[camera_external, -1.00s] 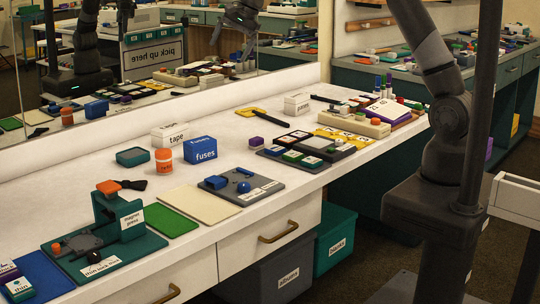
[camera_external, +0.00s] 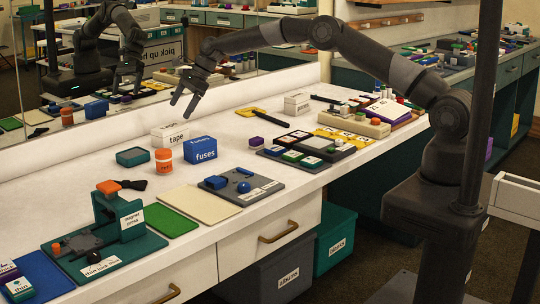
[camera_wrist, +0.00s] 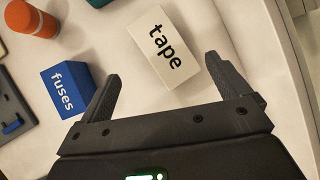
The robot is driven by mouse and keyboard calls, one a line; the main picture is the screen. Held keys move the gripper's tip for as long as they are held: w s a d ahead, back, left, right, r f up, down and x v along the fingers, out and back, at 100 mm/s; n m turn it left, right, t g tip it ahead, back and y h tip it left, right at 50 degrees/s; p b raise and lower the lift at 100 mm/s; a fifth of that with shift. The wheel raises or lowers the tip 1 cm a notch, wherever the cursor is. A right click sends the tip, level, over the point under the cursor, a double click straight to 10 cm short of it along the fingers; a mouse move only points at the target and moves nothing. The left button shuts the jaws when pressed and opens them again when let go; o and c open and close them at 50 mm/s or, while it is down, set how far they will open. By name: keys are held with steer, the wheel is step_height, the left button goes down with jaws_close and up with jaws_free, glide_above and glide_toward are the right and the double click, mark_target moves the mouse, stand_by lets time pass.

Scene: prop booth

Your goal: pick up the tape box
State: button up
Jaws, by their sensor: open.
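The tape box (camera_external: 170,135) is a white box marked "tape" on the white counter, near the low back wall. In the wrist view the tape box (camera_wrist: 161,46) lies ahead of my gripper, between the lines of its two fingers. My gripper (camera_external: 182,106) is open and empty, above the counter and close over the tape box with its fingers pointing down. Its two spread fingers show in the wrist view (camera_wrist: 164,82). I see no contact with the box.
A blue fuses box (camera_external: 201,150) stands right beside the tape box, and an orange bottle (camera_external: 163,160) stands in front of it. A dark green tray (camera_external: 133,156) is to the left. A mirror stands behind the back wall.

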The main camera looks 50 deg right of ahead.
mark_target(171, 126)
steer(key=shift+d+x, duration=0.1)
steer(key=shift+x, duration=1.8)
steer(key=shift+d+x, duration=0.15)
steer(key=shift+x, duration=1.8)
steer(key=shift+w+f, duration=0.1)
steer(key=shift+w, duration=0.05)
steer(key=c, duration=1.3)
steer(key=shift+c, duration=0.2)
